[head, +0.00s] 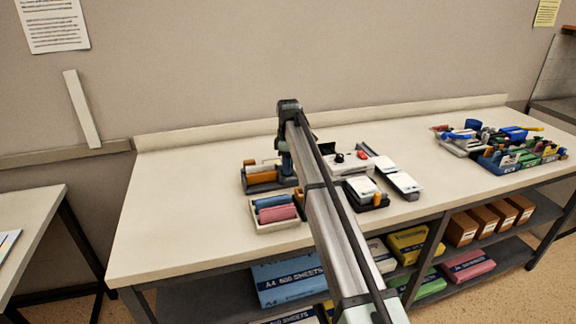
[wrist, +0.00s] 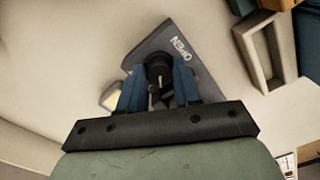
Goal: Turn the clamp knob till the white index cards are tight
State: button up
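The black clamp knob (wrist: 158,70), with a pale line on its face, stands on a dark grey plate (wrist: 208,86) marked OPEN in the wrist view. My gripper (wrist: 159,80) has its two blue fingers on either side of the knob, with no clear gap, and appears shut on it. In the head view my gripper (head: 286,163) points down at the left group of things on the bench, and my arm hides part of that place. I cannot make out the white index cards for certain; a small pale piece (wrist: 112,97) shows beside the plate, partly behind a finger.
A tray with blue and pink blocks (head: 275,222) stands in front of my gripper. A holder with an orange roll (head: 262,178) is left of it. White-topped pads (head: 404,182) lie to the right. Crowded bins (head: 505,158) stand far right. The bench's left end is clear.

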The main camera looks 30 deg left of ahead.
jog(key=c, duration=0.5)
jog(key=shift+m, duration=0.8)
jog(key=shift+c, duration=0.2)
jog(key=o, duration=0.8)
jog(key=shift+c, duration=0.2)
jog(key=shift+r, duration=0.15)
notch_tip(320, 180, up, 14)
jog(key=shift+w+f, duration=0.15)
jog(key=shift+f, duration=0.05)
jog(key=shift+o, duration=0.4)
